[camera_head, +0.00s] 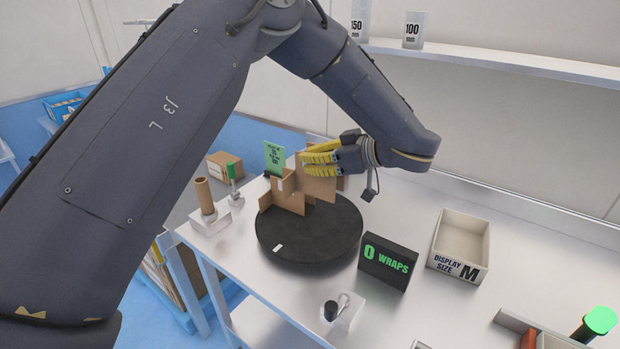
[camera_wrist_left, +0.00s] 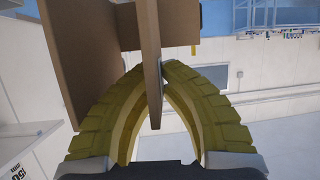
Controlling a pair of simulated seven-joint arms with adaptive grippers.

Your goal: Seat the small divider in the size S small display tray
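My left gripper (camera_head: 304,160) reaches in from the right over the black turntable (camera_head: 310,240), its yellow fingers pointing left. In the left wrist view its fingertips (camera_wrist_left: 150,68) close on both sides of a thin brown cardboard panel (camera_wrist_left: 150,30). This looks like part of the crossed cardboard divider (camera_head: 318,188), whose panels stand upright over the back of the turntable. I cannot tell whether it is lifted or resting. More cardboard panels (camera_head: 284,199) stand in front of it, partly overlapping. No tray marked S can be made out. My right gripper is not in view.
A box tray marked display size M (camera_head: 457,268) and a black "0 wraps" sign (camera_head: 388,262) stand on the right. A green card (camera_head: 274,158), a cardboard tube (camera_head: 204,195) and a green-topped stand (camera_head: 232,175) are at left. A small block with a black knob (camera_head: 342,311) is in front.

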